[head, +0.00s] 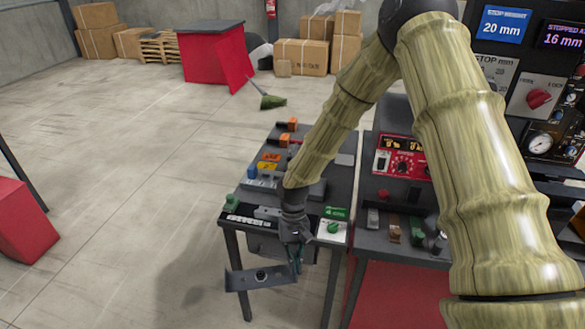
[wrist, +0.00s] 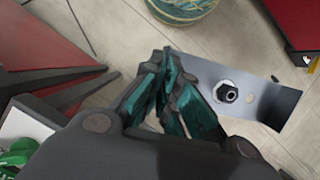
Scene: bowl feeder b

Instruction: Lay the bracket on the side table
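The bracket (head: 253,279) is a flat grey metal plate with a hole and a bent end. In the wrist view the bracket (wrist: 262,100) reaches right from my fingers, and a nut-like fitting shows at its hole. My gripper (head: 296,262) is shut on one end of the bracket. In the wrist view my gripper's green-padded fingers (wrist: 172,100) are close together at the plate's near end. The bracket is in front of the near edge of a narrow dark table (head: 343,181), apart from its top, over the floor.
Several small coloured parts and blocks lie on the narrow table, including a green piece (head: 335,212) near its front. A machine with a red control box (head: 402,160) stands to the right. A red-sided table (head: 215,60) is at the back. Open floor (head: 130,190) lies left.

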